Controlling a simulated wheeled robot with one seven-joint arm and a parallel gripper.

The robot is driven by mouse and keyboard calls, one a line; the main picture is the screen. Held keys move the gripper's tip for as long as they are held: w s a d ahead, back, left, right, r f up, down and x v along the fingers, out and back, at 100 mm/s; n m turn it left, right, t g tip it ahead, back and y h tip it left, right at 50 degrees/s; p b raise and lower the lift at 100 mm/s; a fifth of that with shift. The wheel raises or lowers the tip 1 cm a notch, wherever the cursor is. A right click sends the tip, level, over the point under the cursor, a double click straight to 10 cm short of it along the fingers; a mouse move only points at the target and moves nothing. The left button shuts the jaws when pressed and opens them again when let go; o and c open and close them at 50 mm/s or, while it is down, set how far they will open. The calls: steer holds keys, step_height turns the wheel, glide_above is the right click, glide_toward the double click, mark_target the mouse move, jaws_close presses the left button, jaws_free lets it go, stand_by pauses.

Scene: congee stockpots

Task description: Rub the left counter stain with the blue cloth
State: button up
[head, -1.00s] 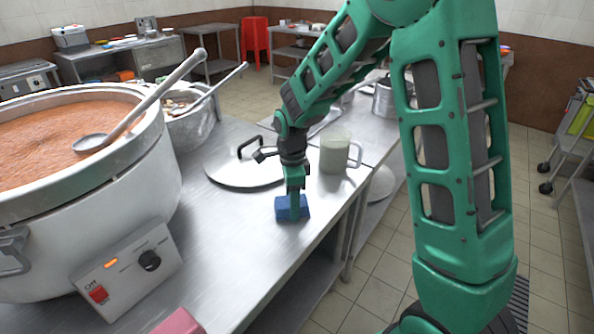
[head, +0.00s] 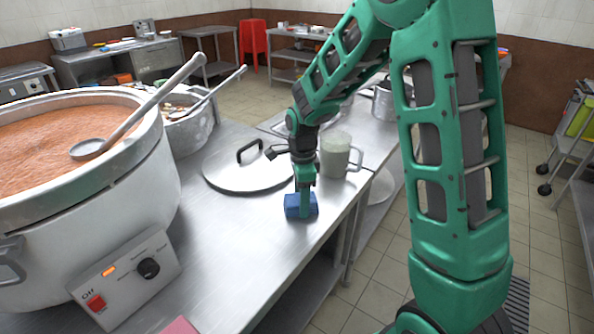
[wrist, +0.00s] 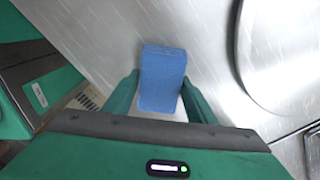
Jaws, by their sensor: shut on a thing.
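The blue cloth (head: 301,207), a thick folded block, is in my gripper (head: 303,196) near the right edge of the steel counter (head: 215,240). In the wrist view the blue cloth (wrist: 161,78) sits between the two green fingers of my gripper (wrist: 160,95), which are shut on it. The cloth looks low over or on the counter; I cannot tell whether it touches. No stain is clearly visible on the counter in either view; the cloth and gripper hide the patch beneath them.
A large pot of orange congee (head: 80,190) with a ladle fills the left. A lid (head: 235,172) with a black handle lies behind the cloth. A greenish mug (head: 337,158) stands close behind my gripper. The counter's front middle is clear.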

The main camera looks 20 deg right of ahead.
steer(key=shift+w+d, duration=0.45)
steer(key=shift+d, duration=0.2)
steer(key=shift+w+d+r, duration=0.15)
step_height(320, 180, up, 3)
steer(key=shift+f, duration=0.2)
steer(key=shift+r, duration=2.65)
